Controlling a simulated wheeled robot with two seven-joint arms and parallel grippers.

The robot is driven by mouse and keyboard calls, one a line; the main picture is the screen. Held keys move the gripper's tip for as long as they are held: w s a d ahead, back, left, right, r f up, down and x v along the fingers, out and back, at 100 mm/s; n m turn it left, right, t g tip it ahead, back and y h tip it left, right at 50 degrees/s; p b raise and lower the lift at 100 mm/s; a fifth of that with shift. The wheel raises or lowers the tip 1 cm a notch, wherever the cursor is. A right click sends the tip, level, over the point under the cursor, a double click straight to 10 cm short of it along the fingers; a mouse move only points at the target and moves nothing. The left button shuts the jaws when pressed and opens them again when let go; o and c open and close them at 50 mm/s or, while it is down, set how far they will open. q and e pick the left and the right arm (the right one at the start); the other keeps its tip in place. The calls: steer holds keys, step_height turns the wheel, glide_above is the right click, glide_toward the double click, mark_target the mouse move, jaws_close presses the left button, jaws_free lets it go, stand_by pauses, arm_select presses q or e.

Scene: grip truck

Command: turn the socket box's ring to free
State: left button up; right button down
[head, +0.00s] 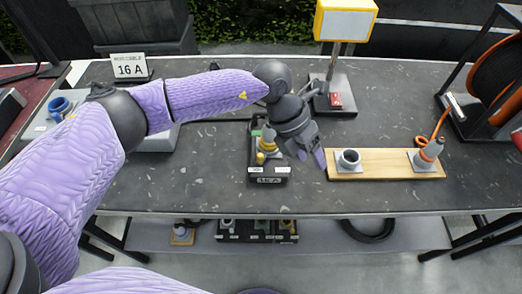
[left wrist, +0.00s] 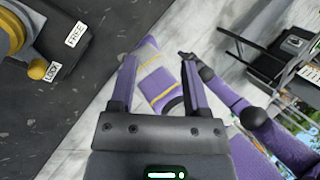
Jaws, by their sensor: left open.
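The socket box (head: 282,160) is a dark box near the middle of the bench, with a "16 A" label on its front. Its yellow ring (head: 266,143) is partly cut off at the upper left in the left wrist view (left wrist: 14,28). The ring's yellow knob (left wrist: 38,69) is beside the LOCK label (left wrist: 52,71); the FREE label (left wrist: 75,35) is farther round, away from the knob. My left gripper (head: 311,158) is open and empty, just right of the box and apart from the ring.
A wooden board (head: 382,167) with a grey socket and an orange-corded plug lies to the right. A yellow-topped post (head: 345,22) stands behind. A "16 A" sign (head: 129,68) stands at the back left. The bench front between box and board is clear.

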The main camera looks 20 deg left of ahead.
mark_target(261, 154)
arm_select(q)
steer(key=w+a+y, duration=0.1)
steer(key=a+y, duration=0.1)
steer(key=a, duration=0.1)
steer(key=w+a+y, duration=0.1)
steer(key=a+y, duration=0.1)
steer(key=a, duration=0.2)
steer(key=w+a+y, duration=0.1)
steer(key=a+y, duration=0.1)
steer(key=a, duration=0.2)
steer(key=shift+w+r+n+t, duration=0.25)
steer(key=shift+w+n+t, duration=0.05)
steer(key=shift+w+t, duration=0.1)
steer(key=f+b, duration=0.1)
steer(key=f, duration=0.3)
steer(key=f+b, duration=0.1)
steer(key=f, duration=0.4)
steer(key=shift+s+d, duration=0.1)
steer(key=shift+d, duration=0.1)
steer(key=shift+c, duration=0.2)
jaws_close()
